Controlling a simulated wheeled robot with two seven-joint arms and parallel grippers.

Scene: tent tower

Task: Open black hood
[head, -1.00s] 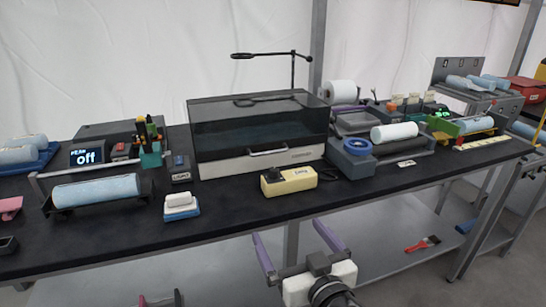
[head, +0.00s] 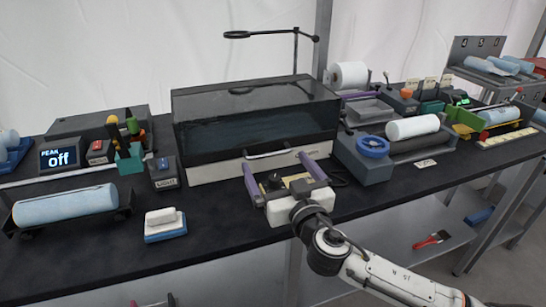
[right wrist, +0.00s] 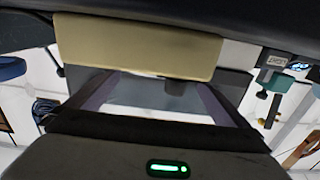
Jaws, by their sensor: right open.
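The black hood (head: 255,115) is a dark, glossy, see-through box on a white base in the middle of the bench. Its lid looks shut. A light bar handle (head: 272,153) runs along its lower front. My right gripper (head: 277,163) is open and empty, its two purple fingers pointing at the hood front on either side of the handle's span. I cannot tell whether they touch it. In the right wrist view the fingers (right wrist: 155,98) stand apart below a beige block (right wrist: 140,45). Two small tips of my left gripper (head: 153,302) show at the bottom edge.
A white-and-blue block (head: 165,224) and a blue roll on a holder (head: 65,206) are at left. A grey unit with a blue ring (head: 372,147) stands close right of the hood. A lamp arm (head: 270,34) rises behind.

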